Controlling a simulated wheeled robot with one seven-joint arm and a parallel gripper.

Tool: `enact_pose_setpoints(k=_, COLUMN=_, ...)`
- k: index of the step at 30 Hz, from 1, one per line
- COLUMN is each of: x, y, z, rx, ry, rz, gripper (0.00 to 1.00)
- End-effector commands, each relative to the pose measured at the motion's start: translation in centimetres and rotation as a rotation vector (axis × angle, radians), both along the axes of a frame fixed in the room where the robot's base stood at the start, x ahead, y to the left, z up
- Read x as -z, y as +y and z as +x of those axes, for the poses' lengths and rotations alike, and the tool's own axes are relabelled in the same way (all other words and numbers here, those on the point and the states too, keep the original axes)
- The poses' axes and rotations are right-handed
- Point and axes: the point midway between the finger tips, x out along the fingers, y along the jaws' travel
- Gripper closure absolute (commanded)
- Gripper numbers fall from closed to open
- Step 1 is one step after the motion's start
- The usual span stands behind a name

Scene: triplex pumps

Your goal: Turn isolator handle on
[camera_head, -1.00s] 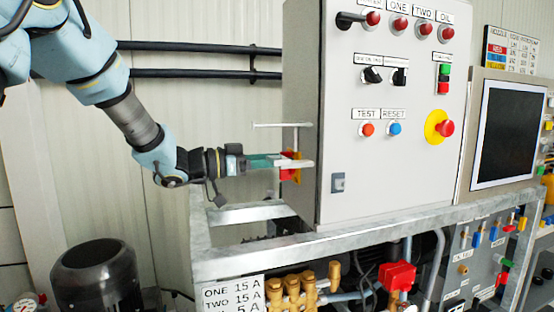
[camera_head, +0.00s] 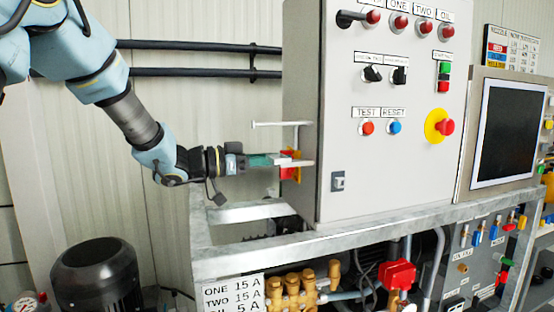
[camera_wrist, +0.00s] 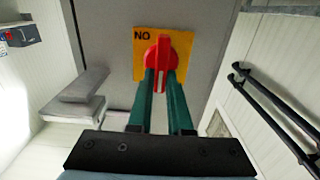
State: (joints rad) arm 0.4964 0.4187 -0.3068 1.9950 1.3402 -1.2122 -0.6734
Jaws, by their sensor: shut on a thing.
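The isolator handle (camera_wrist: 161,55) is red and sits on a yellow plate (camera_wrist: 184,42) on the side of the grey cabinet. In the wrist view the plate's lettering reads "NO", and the handle's grip part lies along the line of my fingers. My gripper (camera_wrist: 161,88) has its two green fingers shut on the handle from both sides.
A grey bracket (camera_wrist: 82,88) juts from the cabinet side close to my fingers. The cabinet front (camera_head: 400,160) carries buttons, switches and a red emergency stop (camera_head: 445,127). Black pipes (camera_head: 200,46) run along the wall behind. A metal frame (camera_head: 250,257) lies below.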

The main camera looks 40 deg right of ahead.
Motion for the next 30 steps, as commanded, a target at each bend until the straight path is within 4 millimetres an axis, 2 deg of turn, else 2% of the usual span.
enact_pose_setpoints(k=11, x=0.4, y=0.1, z=-0.2, rx=0.000, ry=-0.148, rz=-0.059, gripper=1.00)
enact_pose_setpoints(k=30, x=1.1, y=0.4, z=-1.1, rx=0.000, ry=-0.703, rz=-0.275, gripper=1.00)
